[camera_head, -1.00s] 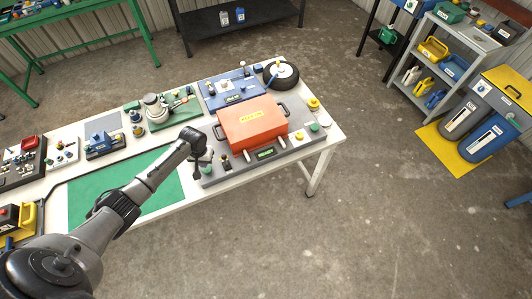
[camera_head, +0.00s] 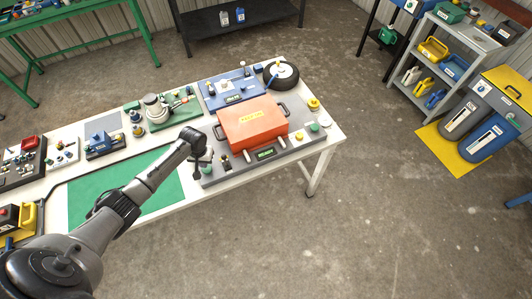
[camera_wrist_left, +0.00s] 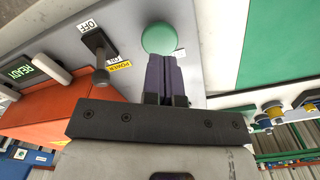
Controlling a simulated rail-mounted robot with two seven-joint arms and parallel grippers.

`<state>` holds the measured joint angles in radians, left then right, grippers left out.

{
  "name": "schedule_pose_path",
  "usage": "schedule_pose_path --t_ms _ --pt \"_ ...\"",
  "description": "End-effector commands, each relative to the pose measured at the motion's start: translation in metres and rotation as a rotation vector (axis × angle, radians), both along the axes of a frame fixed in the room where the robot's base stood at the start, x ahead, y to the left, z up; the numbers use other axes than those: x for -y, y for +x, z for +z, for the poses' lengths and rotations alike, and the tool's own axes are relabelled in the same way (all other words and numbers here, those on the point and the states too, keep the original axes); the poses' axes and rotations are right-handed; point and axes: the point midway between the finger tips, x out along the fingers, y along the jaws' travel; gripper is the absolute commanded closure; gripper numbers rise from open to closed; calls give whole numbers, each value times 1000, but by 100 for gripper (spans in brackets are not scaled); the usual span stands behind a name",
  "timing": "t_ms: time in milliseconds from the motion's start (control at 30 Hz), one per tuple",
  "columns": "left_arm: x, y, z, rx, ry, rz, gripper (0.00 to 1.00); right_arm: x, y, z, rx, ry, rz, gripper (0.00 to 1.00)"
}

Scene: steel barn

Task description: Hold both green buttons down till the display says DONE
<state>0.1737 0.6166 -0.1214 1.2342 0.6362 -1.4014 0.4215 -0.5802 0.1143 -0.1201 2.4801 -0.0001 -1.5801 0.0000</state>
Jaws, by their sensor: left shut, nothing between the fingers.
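A grey panel (camera_head: 228,175) on the white table carries an orange press-like box and two green buttons. The left green button (camera_wrist_left: 159,38) shows round and flat just beyond my left fingertips in the left wrist view; I cannot tell whether they touch it. My left gripper (camera_wrist_left: 164,58) is shut and empty, pointing down at the panel's left end. It also shows small in the head view (camera_head: 200,162). The right green button (camera_head: 315,127) is uncovered at the panel's right end. The display (camera_wrist_left: 38,69) reads READY in green. My right gripper is not in view.
A power switch (camera_wrist_left: 99,54) marked OFF and ON stands beside the left button. The orange box (camera_head: 252,126) rises behind the display. A yellow-topped knob (camera_head: 313,103) stands behind the right button.

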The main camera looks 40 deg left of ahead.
Motion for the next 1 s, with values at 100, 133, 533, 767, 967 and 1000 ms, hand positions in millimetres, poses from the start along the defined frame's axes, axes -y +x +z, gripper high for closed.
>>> schedule_pose_path --t_ms 100,133,533,767,967,1000 --pt "0 0 0 0 0 0 100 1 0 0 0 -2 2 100" --pt "0 0 0 0 0 0 100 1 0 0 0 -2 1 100" --pt "0 0 -2 0 0 0 100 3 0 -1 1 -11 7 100" --pt "0 0 -9 0 0 0 100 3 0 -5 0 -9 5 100" --pt "0 0 -15 -1 0 0 100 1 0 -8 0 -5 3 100" --pt "0 0 -16 -1 0 0 100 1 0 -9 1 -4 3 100"
